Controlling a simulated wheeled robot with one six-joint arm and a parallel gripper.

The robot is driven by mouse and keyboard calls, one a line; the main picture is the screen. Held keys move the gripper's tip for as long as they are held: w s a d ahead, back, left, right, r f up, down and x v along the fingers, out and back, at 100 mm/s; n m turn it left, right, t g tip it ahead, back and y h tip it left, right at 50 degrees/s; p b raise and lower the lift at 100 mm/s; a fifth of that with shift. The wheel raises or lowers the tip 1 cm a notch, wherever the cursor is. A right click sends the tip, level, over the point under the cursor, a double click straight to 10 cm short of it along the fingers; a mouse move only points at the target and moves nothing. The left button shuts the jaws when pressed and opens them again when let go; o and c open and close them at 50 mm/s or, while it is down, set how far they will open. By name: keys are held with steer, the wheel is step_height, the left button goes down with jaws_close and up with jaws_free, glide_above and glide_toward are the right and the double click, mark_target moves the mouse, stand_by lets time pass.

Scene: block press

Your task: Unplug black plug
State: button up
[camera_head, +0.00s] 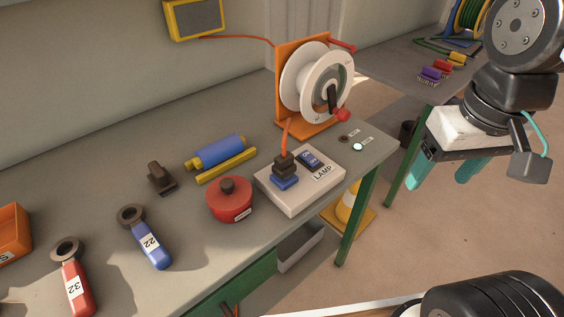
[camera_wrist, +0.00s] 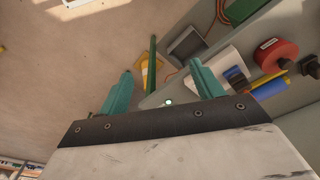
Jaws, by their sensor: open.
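The black plug (camera_head: 284,163) stands upright in a blue socket (camera_head: 285,182) on a white box labelled LAMP (camera_head: 300,202). An orange cord (camera_head: 288,135) runs up from the plug to the cable reel. A dark blue switch (camera_head: 309,160) sits beside the plug on the box. My gripper (camera_head: 443,174) is open and empty, right of the table and well apart from the plug. In the wrist view my gripper's teal fingers (camera_wrist: 161,76) are spread wide, and the white box (camera_wrist: 222,62) shows beyond the right finger. The plug is too small to make out clearly there.
The reel (camera_head: 316,82) stands on an orange mount behind the box. A red round pot (camera_head: 230,200), a blue roller (camera_head: 218,151) and a dark stamp-like piece (camera_head: 160,178) lie left of it. Blue (camera_head: 147,243) and red (camera_head: 74,285) tools lie at front left.

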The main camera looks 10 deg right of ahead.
steer(key=w+a+n, duration=0.3)
steer(key=w+a, duration=0.4)
steer(key=w, duration=0.3)
steer(key=n+g, duration=0.1)
steer(key=n, duration=0.3)
glide_above(284, 156)
step_height(284, 156, down, 6)
steer(key=shift+d+r, duration=0.1)
steer(key=shift+f, duration=4.6)
